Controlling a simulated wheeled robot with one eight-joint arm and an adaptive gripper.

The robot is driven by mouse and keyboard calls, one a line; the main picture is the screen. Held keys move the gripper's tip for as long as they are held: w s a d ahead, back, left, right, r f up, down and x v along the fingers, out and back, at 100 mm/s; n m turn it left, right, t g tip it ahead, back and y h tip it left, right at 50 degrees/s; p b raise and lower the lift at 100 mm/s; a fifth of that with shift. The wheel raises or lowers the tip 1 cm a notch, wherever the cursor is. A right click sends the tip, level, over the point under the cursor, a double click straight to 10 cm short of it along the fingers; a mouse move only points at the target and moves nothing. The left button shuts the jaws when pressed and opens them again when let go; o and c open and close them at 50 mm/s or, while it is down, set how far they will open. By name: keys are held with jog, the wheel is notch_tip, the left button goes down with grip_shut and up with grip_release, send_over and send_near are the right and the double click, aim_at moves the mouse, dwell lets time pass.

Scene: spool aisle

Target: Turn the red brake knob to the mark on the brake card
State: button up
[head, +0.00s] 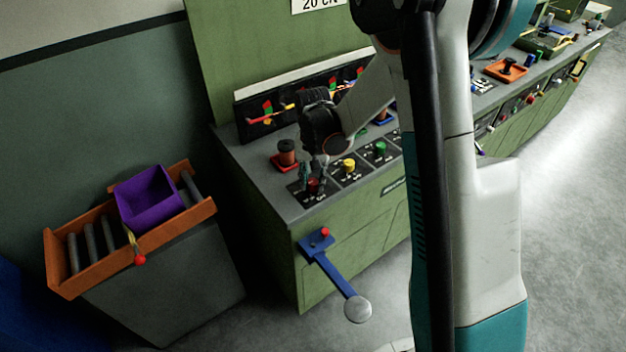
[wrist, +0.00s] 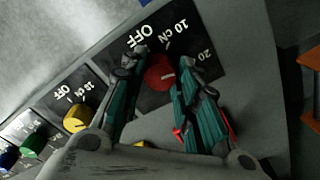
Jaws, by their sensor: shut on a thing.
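The red brake knob (wrist: 158,68) sits on a dark dial plate marked OFF, 10 cN and 20. My gripper (wrist: 161,75) is shut on the knob, with one finger on each side of it. A short pale line shows on the knob's face; I cannot tell exactly which mark it meets. In the head view my gripper (head: 314,172) reaches down to the red knob (head: 313,186) at the near left end of the green bench. A white card (head: 319,4) on the green panel above reads "20 c…", partly cut off by the frame and my arm.
A yellow knob (head: 348,166) and a green knob (head: 380,148) stand on plates beside the red one. A spool on a red base (head: 287,154) stands close behind my gripper. A blue lever (head: 336,275) juts from the bench front. A purple bin (head: 150,197) sits on an orange rack.

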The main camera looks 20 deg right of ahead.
aim_at(313, 181)
jog(key=shift+m, duration=0.6)
jog(key=o, duration=1.1)
jog(key=shift+c, duration=0.2)
jog(key=shift+r, duration=0.1)
notch_tip(313, 181, up, 12)
